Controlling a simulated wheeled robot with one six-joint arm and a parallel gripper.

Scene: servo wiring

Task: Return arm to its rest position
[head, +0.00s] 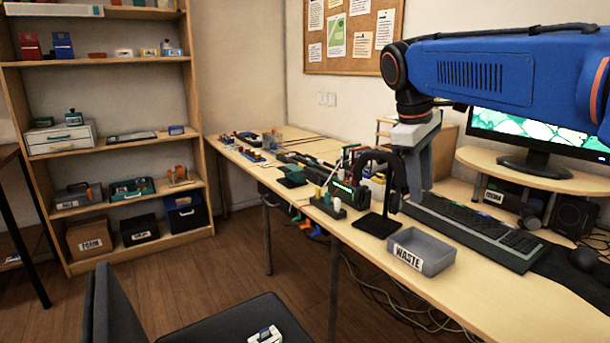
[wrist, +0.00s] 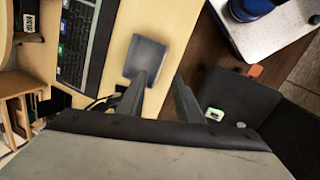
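My blue arm reaches in from the upper right of the head view. My gripper (head: 420,185) points down above the desk, behind the grey WASTE tray (head: 432,258) as the head view shows it. In the wrist view my gripper (wrist: 160,84) has its two dark fingers apart, with nothing between them. The grey tray also shows in the wrist view (wrist: 146,56), beyond the left finger, and looks empty. The fingertips are clear of the desk.
The desk (head: 480,290) carries a black headphone stand (head: 376,222), a keyboard (head: 475,230), a monitor (head: 545,135) and a mouse (head: 584,259). Several small parts and tools crowd its far end. A dark chair (head: 225,320) stands in front. A wooden shelf (head: 130,157) stands at the left.

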